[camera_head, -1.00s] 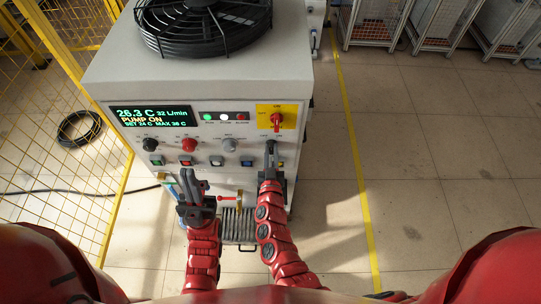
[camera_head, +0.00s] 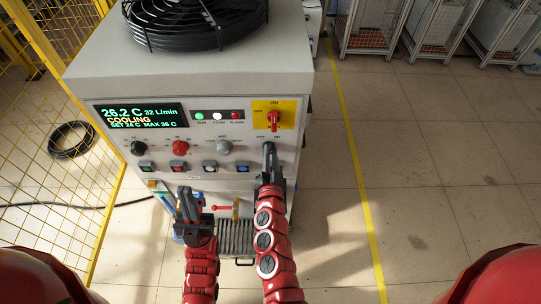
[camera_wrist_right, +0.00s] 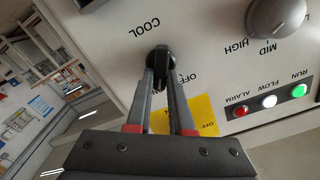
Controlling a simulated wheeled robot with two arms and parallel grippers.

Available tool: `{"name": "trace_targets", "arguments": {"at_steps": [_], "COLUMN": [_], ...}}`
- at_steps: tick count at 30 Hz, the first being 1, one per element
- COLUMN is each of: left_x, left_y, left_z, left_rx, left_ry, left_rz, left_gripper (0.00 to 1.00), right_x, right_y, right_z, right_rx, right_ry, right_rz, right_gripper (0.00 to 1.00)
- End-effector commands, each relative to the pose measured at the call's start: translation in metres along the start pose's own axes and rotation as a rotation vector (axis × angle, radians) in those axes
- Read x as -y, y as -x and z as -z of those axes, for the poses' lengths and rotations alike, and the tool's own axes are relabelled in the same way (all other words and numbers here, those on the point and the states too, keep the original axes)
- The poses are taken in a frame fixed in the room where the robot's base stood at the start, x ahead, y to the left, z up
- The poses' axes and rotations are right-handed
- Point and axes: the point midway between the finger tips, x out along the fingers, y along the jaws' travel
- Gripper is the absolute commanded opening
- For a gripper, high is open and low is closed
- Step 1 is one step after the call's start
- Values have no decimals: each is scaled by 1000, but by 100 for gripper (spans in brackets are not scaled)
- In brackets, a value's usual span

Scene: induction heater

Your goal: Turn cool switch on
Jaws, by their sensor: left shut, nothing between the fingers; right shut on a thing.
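The cool switch (camera_wrist_right: 159,66) is a black rotary knob on the white front panel, under the word COOL in the right wrist view. My right gripper (camera_wrist_right: 163,78) has its fingertips shut on its handle. In the head view my right gripper (camera_head: 269,152) is at the panel's lower right and covers the switch. The display (camera_head: 141,114) reads 26.2 C, 32 L/min and COOLING. My left gripper (camera_head: 186,198) is shut and empty, low in front of the panel's left part.
A red rotary switch on a yellow plate (camera_head: 287,112) sits above my right gripper. A red knob (camera_head: 180,148), a grey knob (camera_head: 223,147) and several push buttons are to its left. A black fan (camera_head: 185,22) tops the cabinet.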

Motion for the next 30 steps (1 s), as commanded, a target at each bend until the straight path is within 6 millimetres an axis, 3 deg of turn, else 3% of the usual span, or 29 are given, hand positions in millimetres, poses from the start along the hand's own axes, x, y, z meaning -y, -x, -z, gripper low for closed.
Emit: {"name": "trace_targets", "arguments": {"at_steps": [11, 12, 16, 26, 30], "left_x": [0, 0, 0, 0, 0], "left_y": [0, 0, 0, 0, -2], "left_z": [0, 0, 0, 0, 0], "left_rx": [0, 0, 0, 0, 0], "left_ry": [0, 0, 0, 0, 0], "left_rz": [0, 0, 0, 0, 0], "left_gripper": [0, 0, 0, 0, 0], "right_x": [0, 0, 0, 0, 0], "right_y": [0, 0, 0, 2, 17], "right_z": [1, 1, 1, 0, -1], "right_rx": [-1, -1, -1, 0, 4], "right_ry": [-7, -6, -6, -5, -5], "right_rz": [-1, -1, 0, 0, 0], "right_gripper": [0, 25, 49, 50, 50]}}
